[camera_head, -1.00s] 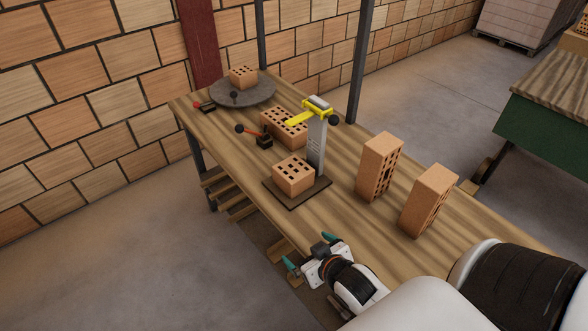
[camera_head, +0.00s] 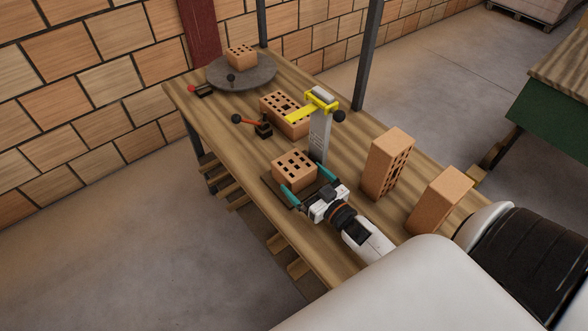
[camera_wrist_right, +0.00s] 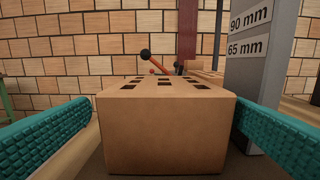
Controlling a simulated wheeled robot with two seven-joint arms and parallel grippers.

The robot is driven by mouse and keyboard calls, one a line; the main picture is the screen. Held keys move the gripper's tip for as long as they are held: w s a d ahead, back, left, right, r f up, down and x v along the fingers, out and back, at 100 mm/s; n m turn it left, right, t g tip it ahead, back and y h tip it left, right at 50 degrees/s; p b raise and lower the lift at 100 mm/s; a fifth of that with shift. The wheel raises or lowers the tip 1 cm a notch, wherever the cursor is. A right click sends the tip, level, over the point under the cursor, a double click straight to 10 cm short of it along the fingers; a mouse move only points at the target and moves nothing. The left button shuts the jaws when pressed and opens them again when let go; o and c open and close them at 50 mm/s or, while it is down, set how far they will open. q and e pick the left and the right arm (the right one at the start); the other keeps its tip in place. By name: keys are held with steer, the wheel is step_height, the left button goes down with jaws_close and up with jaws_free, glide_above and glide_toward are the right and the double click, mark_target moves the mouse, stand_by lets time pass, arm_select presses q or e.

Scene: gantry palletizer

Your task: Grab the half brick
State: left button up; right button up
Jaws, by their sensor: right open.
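A short perforated half brick (camera_head: 294,171) sits on the dark base plate (camera_head: 272,191) of a height gauge (camera_head: 320,135) with a yellow slider. My right gripper (camera_head: 309,184) is open at the near side of this brick, its teal fingers pointing at it. In the right wrist view the brick (camera_wrist_right: 165,132) stands between the two fingers, with a gap visible on each side. Another short brick (camera_head: 241,55) lies on the round grey turntable (camera_head: 262,74) at the far end. My left gripper is out of view.
A perforated brick (camera_head: 285,114) lies behind the gauge, beside a red-handled clamp (camera_head: 262,129). Two tall bricks, one upright (camera_head: 383,165) and another (camera_head: 438,200), stand on the wooden bench (camera_head: 230,131) to the right. The gauge post rises close by the right finger.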

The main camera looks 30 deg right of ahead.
mark_target(294, 167)
steer(key=w+p, duration=0.1)
steer(key=w, duration=0.4)
steer(key=shift+w, duration=0.35)
steer(key=shift+c, duration=0.2)
steer(key=shift+r, duration=0.1)
steer(key=c, duration=1.2)
